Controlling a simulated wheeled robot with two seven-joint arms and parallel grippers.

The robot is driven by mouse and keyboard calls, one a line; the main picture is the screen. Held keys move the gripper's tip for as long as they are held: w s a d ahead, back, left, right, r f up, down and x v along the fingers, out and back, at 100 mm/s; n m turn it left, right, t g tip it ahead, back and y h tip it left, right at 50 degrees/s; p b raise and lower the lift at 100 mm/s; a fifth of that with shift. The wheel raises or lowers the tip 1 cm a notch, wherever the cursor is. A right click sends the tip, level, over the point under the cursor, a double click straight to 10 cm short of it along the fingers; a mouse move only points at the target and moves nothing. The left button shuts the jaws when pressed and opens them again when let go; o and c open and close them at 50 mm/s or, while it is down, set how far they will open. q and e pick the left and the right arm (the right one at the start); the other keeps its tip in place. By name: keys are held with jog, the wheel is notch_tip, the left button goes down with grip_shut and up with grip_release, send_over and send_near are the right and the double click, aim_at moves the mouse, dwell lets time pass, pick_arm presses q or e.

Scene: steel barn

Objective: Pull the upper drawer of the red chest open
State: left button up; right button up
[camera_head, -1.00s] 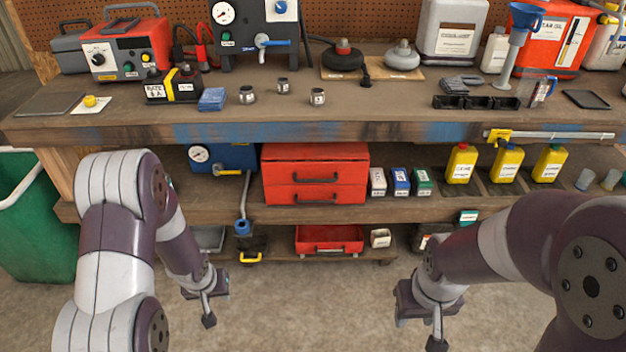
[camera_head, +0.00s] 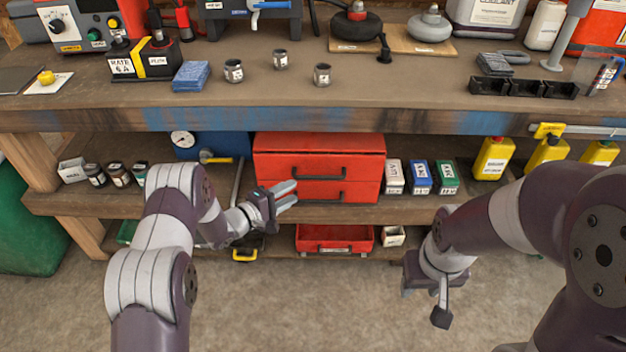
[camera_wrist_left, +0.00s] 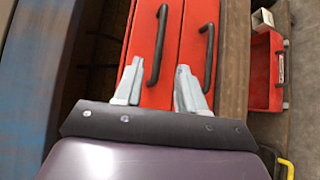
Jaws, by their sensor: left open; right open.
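The red chest (camera_head: 370,160) stands on the shelf under the bench, with two drawers that look closed. Its upper drawer has a dark bar handle (camera_head: 320,178); a second dark handle (camera_head: 322,198) is on the lower drawer. My left gripper (camera_head: 286,195) is open and empty just left of the handles, pointing at the chest front. In the left wrist view the picture is turned sideways: the upper handle (camera_wrist_left: 155,45) shows between the two fingers, the lower handle (camera_wrist_left: 208,55) just beyond the right finger. No contact is visible. My right gripper (camera_head: 424,300) hangs open and empty, low at right.
The workbench edge (camera_head: 330,118) overhangs the chest. Small labelled boxes (camera_head: 420,178) stand right of it, and a blue gauge unit (camera_head: 215,145) is behind at left. A red open bin (camera_head: 335,238) sits on the lower shelf. The floor in front is clear.

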aim_at(315, 179)
pick_arm(q)
jog(key=b+x, duration=0.2)
jog(key=x, duration=0.7)
jog(key=shift+w+d, duration=0.1)
jog(key=shift+d, duration=0.05)
jog(key=shift+c, duration=0.3)
grip_shut()
